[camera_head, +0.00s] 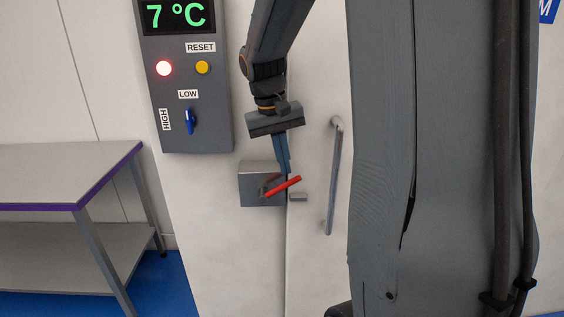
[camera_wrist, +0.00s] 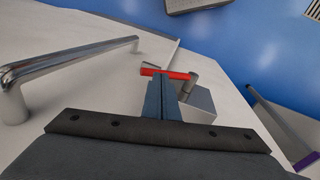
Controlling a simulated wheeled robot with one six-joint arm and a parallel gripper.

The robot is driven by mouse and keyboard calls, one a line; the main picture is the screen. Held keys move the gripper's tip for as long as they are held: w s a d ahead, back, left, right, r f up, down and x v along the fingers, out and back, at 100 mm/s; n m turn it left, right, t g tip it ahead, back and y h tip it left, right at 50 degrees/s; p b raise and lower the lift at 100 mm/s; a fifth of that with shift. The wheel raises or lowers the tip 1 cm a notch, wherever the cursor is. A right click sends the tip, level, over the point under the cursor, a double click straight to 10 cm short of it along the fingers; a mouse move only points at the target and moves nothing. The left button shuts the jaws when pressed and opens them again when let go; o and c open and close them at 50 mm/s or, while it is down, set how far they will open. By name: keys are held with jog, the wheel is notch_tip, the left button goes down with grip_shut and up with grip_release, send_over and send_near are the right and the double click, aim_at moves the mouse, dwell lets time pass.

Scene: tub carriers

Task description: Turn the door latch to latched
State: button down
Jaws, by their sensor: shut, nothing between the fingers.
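The door latch has a red lever (camera_head: 283,186) on a grey box (camera_head: 256,170) beside the door seam. In the head view the lever slants up to the right. A small grey catch (camera_head: 298,197) sits on the door just right of the seam. The grey box (camera_wrist: 199,98) is partly hidden behind the fingers.
A long door handle (camera_head: 335,175) stands right of the latch. A control panel (camera_head: 185,75) with a lit display, buttons and a blue switch hangs upper left. A table (camera_head: 60,165) with a purple edge stands at left. My arm hides much of the right side.

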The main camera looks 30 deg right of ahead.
jog(key=s+d+r+b, duration=0.1)
jog(key=r, duration=0.2)
jog(key=d+r+b, duration=0.1)
jog(key=r, duration=0.2)
jog(key=s+d+r+b, duration=0.1)
jog(key=r, duration=0.2)
jog(key=shift+s+d+r, duration=0.1)
jog(key=shift+s+r, duration=0.15)
jog(key=shift+s, duration=0.1)
jog(key=w+a+m+t+h+b, duration=0.1)
jog(key=w+a+m+b, duration=0.3)
jog(key=a, duration=0.3)
jog(key=shift+n, duration=0.4)
jog(key=x, duration=0.3)
jog(key=p+x, duration=0.1)
jog(key=x, duration=0.2)
jog(key=p+x, duration=0.1)
jog(key=x, duration=0.2)
jog(key=shift+d+f, duration=0.1)
jog(key=shift+d, duration=0.2)
jog(key=shift+s+d+f+p, duration=0.25)
jog(key=shift+f, duration=0.2)
jog(key=shift+s+d+f+p, duration=0.2)
jog(key=shift+s+f+p, duration=0.05)
jog(key=shift+f, duration=0.2)
jog(key=shift+s+d+f, duration=0.2)
jog(key=shift+d+f, duration=0.05)
jog(key=shift+f, duration=0.45)
